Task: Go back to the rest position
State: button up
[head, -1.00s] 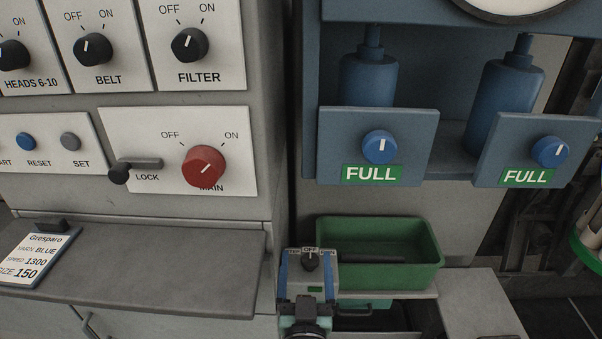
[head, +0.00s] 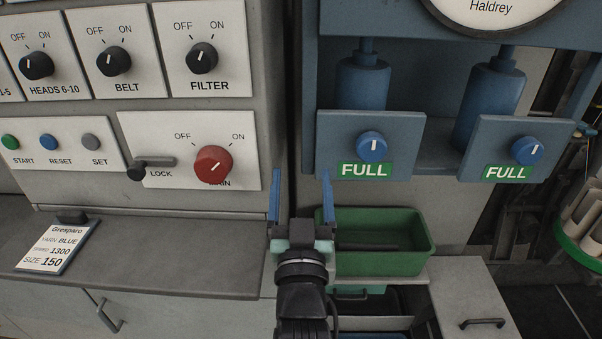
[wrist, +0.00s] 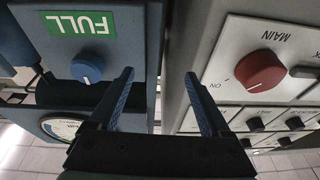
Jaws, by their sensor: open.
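My gripper (head: 301,196) is in the lower middle of the head view, pointing up and away. Its two blue fingers stand wide apart with nothing between them. In the wrist view the gripper (wrist: 160,75) is also open and empty. To its left there is a blue panel with a blue knob (wrist: 88,67) and a FULL label. To its right is the red MAIN knob (wrist: 261,71). The fingers appear apart from both knobs. In the head view the red MAIN knob (head: 212,164) is to the upper left of the gripper.
A green bin (head: 405,240) stands just right of my gripper, partly hidden by it. A grey ledge (head: 170,250) with a yarn card (head: 58,245) lies to the left. Two blue FULL panels (head: 411,140) are at upper right. A drawer (head: 466,300) is at lower right.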

jog(key=shift+s+r, duration=0.2)
jog(key=shift+r, duration=0.65)
jog(key=s+r+t, duration=0.1)
jog(key=s+r, duration=0.1)
jog(key=r, duration=0.7)
jog(key=s+r+t, duration=0.2)
jog(key=s+r, duration=0.1)
jog(key=r, duration=0.6)
jog(key=s+d+r+t, duration=0.2)
jog(key=s+r+t, duration=0.1)
jog(key=s+r, duration=1.25)
notch_tip(320, 180, up, 12)
jog(key=w+p, duration=0.2)
jog(key=p, duration=1)
jog(key=shift+w+a+r+h+p, duration=0.15)
jog(key=shift+w+a+h+p, duration=0.2)
jog(key=shift+w+h, duration=0.05)
